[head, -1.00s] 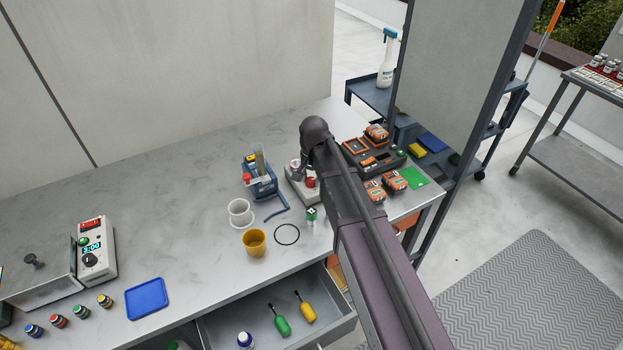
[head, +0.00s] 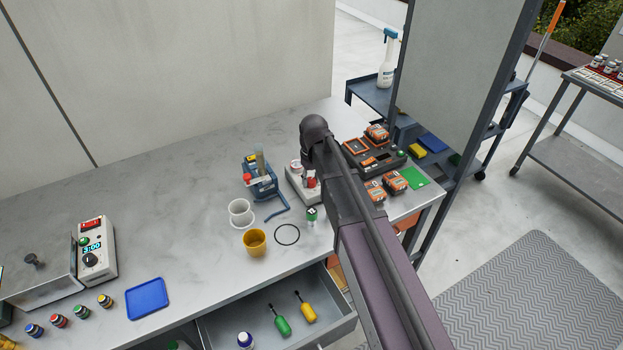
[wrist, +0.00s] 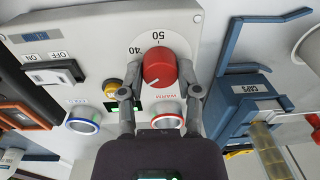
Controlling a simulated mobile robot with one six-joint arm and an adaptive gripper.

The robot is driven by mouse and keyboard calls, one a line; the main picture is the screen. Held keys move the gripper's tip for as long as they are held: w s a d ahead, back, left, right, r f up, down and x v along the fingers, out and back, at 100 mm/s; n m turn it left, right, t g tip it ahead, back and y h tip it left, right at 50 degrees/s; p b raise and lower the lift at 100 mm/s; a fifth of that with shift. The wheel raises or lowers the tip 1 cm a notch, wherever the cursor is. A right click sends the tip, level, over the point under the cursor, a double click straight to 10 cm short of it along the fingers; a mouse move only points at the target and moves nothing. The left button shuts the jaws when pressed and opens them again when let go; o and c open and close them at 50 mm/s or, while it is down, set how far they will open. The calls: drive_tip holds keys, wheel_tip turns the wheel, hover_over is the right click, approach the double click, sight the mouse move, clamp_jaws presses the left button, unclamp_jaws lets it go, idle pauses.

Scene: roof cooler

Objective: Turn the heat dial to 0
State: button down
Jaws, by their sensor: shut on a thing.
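The red heat dial (wrist: 159,66) sits on a pale panel (wrist: 105,45) in the wrist view, with the numbers 40 and 50 printed beside it. A thin pale mark on the dial points to the lower left of the picture. My gripper (wrist: 160,80) has one finger on each side of the dial and is shut on it. In the head view, the small pale device (head: 293,183) with the dial stands on the bench, partly hidden by my arm; the fingers are hard to make out there.
An OFF/ON switch (wrist: 52,73), a yellow knob (wrist: 109,87) and a blue-ringed outlet (wrist: 83,123) are on the same panel. A blue holder (head: 262,187) stands just left of the device. Orange-black packs (head: 393,181) lie to the right. An open drawer (head: 240,328) is below.

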drive_tip(key=n, duration=0.5)
drive_tip(key=shift+n, duration=0.3)
drive_tip(key=n, duration=0.5)
drive_tip(key=shift+s+n, duration=0.1)
drive_tip(key=shift+n, duration=0.2)
drive_tip(key=shift+c, duration=1.5)
unclamp_jaws()
drive_tip(key=shift+a, duration=0.1)
